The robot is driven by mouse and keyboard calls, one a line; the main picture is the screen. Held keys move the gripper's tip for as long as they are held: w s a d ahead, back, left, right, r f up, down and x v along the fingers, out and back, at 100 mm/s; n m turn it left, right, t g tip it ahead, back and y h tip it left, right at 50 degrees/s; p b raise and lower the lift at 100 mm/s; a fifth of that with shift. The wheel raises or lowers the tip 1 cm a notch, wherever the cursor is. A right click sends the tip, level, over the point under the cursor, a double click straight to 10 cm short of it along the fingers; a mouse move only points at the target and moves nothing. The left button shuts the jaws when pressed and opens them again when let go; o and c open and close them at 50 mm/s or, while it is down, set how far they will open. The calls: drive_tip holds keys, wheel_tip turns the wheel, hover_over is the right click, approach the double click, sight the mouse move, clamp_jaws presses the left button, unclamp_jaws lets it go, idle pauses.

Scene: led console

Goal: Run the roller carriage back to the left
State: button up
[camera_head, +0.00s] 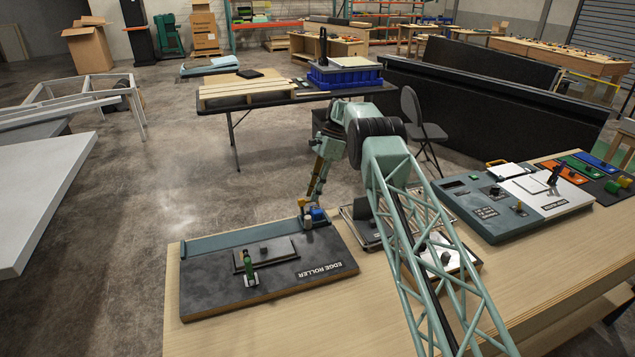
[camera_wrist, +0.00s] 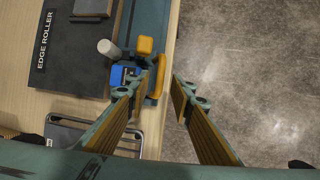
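The edge roller board (camera_head: 210,282) lies on the wooden bench, with a teal rail (camera_head: 240,236) along its far edge. The roller carriage (camera_head: 317,217) is at the right end of the rail. In the wrist view the carriage has a blue body (camera_wrist: 122,75), an orange-yellow knob (camera_wrist: 145,46), a pale roller (camera_wrist: 108,48) and a curved yellow handle (camera_wrist: 157,76). My gripper (camera_head: 311,196) is just above the carriage. In the wrist view my gripper (camera_wrist: 158,90) is open, with the handle appearing between its fingertips. Contact cannot be told.
A green clamp (camera_head: 249,260) stands on a plate in the middle of the board. A grey-framed tray (camera_head: 358,211) and a teal console (camera_head: 500,213) are to the right. The rail left of the carriage is clear.

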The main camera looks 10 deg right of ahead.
drive_tip(key=v, duration=0.6)
idle(0.5)
drive_tip(key=shift+w+d+r, duration=0.1)
drive_tip(key=shift+d+r, duration=0.05)
drive_tip(key=shift+r, duration=0.15)
idle(0.3)
